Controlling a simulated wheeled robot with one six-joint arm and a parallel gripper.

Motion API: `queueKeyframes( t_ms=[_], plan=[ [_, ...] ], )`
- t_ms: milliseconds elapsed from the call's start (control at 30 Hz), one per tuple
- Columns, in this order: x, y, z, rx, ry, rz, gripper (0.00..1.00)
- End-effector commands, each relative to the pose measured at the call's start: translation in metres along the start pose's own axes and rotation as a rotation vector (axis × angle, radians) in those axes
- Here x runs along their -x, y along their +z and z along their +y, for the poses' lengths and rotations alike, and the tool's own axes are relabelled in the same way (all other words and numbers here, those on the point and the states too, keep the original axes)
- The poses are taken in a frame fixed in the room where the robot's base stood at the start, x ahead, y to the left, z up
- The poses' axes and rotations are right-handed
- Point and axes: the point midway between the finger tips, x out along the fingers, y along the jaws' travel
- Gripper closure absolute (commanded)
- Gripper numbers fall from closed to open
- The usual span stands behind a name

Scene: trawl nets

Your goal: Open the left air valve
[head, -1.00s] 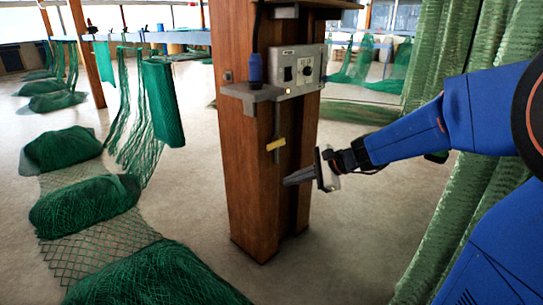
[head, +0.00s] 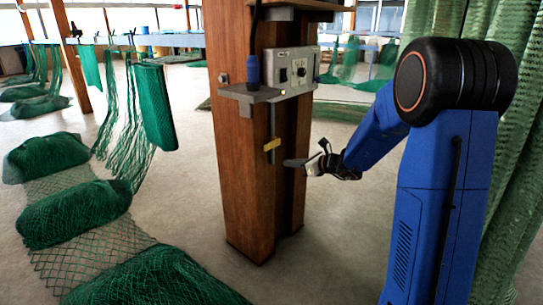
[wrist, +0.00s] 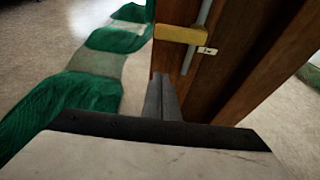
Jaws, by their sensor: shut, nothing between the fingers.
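A yellow lever handle (head: 272,144) sits across a thin grey vertical pipe (head: 272,121) on the front of the brown wooden post. It is the only valve-like handle I can make out. In the wrist view the yellow handle (wrist: 182,34) lies crosswise on the pipe, with a small white tag (wrist: 207,50) just right of and below it. My gripper (head: 286,162) is shut and empty, a little below and right of the handle in the head view. In the wrist view its fingers (wrist: 163,84) point at the post below the handle, apparently apart from it.
The wooden post (head: 240,175) carries a grey control box (head: 291,71) and a small shelf (head: 250,93) with a blue connector (head: 253,69) above the handle. Green net piles (head: 75,212) lie on the left floor. Green netting (head: 505,190) hangs at right. Floor around the post is clear.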

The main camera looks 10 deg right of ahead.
Motion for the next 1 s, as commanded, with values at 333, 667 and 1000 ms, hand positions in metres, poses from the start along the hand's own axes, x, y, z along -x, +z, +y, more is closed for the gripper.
queueKeyframes(
  t_ms=[333,667,1000],
  plan=[
    [-0.004,0.000,0.000,0.002,0.001,0.000,1.00],
    [-0.051,0.000,0.002,0.003,0.004,0.001,1.00],
    [-0.101,0.000,0.001,0.003,0.003,0.001,1.00]
  ],
)
